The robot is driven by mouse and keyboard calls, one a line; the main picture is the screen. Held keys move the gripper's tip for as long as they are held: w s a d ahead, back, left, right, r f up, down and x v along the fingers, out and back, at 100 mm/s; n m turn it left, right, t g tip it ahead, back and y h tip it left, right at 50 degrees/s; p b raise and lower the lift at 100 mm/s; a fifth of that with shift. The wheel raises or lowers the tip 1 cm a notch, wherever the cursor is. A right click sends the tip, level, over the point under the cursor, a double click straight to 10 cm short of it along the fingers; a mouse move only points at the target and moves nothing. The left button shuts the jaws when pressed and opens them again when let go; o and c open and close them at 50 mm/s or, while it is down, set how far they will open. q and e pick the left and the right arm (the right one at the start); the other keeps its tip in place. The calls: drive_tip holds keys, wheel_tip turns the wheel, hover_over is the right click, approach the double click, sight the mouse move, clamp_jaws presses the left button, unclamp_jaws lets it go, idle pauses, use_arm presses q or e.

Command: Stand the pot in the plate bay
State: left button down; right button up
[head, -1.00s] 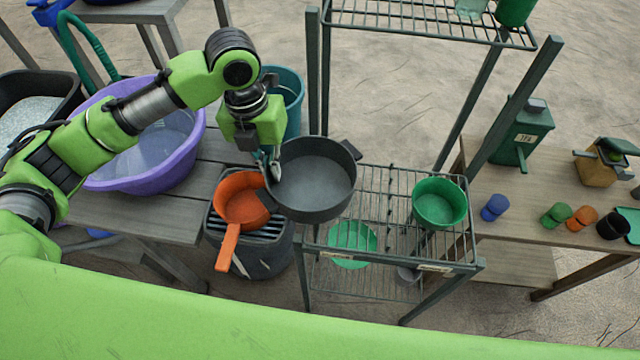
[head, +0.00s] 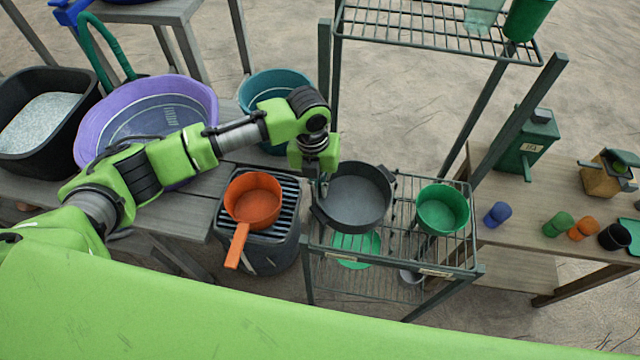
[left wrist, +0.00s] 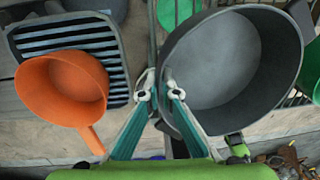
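The dark grey two-handled pot (head: 357,195) is at the left half of the wire rack's middle shelf (head: 405,245), opening upward. I cannot tell whether it touches the wires. My left gripper (head: 318,180) is at the pot's left rim. In the left wrist view its fingertips (left wrist: 158,92) pinch the wall of the pot (left wrist: 235,65), one on each side. A green plate (head: 356,250) shows below through the wires. The rack's front labels (head: 434,272) are too small to read, so I cannot tell which bay is named. My right gripper is out of view.
A green pot (head: 442,208) occupies the shelf's right half. An orange saucepan (head: 253,202) sits on a grill-topped bin (head: 285,235) left of the rack. Rack posts (head: 324,95) rise behind. A purple tub (head: 95,130) and a teal bucket (head: 262,90) stand farther left and behind.

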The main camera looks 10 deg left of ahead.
use_arm(q)
drive_tip(key=c, duration=2.6)
unclamp_jaws()
drive_tip(key=shift+f, duration=0.1)
drive_tip(key=shift+c, duration=0.2)
drive_tip(key=o, duration=0.4)
drive_tip(key=shift+c, duration=0.2)
wheel_tip(320, 180, up, 12)
drive_tip(key=b, duration=0.2)
drive_tip(key=shift+a, duration=0.45)
